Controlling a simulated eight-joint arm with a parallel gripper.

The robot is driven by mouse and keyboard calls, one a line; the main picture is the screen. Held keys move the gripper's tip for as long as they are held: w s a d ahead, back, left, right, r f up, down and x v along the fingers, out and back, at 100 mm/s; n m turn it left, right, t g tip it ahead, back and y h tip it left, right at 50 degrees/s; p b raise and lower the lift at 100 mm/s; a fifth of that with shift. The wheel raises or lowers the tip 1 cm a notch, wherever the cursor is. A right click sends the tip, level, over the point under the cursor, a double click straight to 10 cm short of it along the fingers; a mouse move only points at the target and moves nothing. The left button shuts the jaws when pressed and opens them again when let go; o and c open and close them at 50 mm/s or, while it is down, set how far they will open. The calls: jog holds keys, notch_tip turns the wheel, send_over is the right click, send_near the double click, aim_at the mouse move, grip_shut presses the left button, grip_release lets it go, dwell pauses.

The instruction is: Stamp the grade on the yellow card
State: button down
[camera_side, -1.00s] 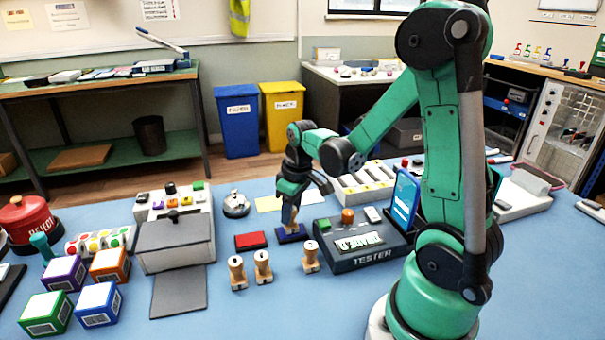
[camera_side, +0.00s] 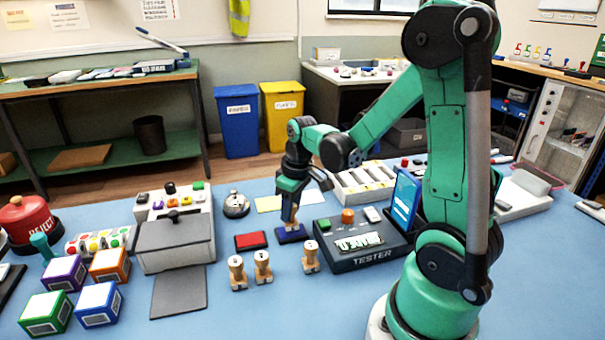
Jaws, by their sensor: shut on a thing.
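The yellow card (camera_side: 268,204) lies flat on the blue table, behind and to the left of my gripper. My gripper (camera_side: 290,212) points down and is shut on a wooden stamp (camera_side: 292,226). The fingers hide most of the stamp; its lower end is at the dark blue ink pad (camera_side: 281,238). I cannot tell whether it presses on the pad. A red ink pad (camera_side: 250,241) is to the left. Three other wooden stamps stand in front: two together (camera_side: 237,273) (camera_side: 262,267) and one to the right (camera_side: 310,257).
The tester (camera_side: 372,258) with a phone (camera_side: 404,200) upright beside it stands right of my gripper. A white card (camera_side: 314,197) lies behind. A grey-lidded box (camera_side: 174,243), a silver bell (camera_side: 236,205) and coloured boxes (camera_side: 98,305) are at left.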

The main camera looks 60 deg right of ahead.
jog(key=shift+r, duration=3.1)
jog(key=w+d, duration=0.7)
jog(key=w, duration=0.2)
send_over(270, 202)
jog(key=shift+s+f, duration=0.25)
jog(key=shift+f, duration=1.5)
jog(key=shift+s+f, duration=0.2)
jog(key=shift+f, duration=1.55)
jog(key=shift+f, duration=0.55)
notch_tip(270, 202, up, 7)
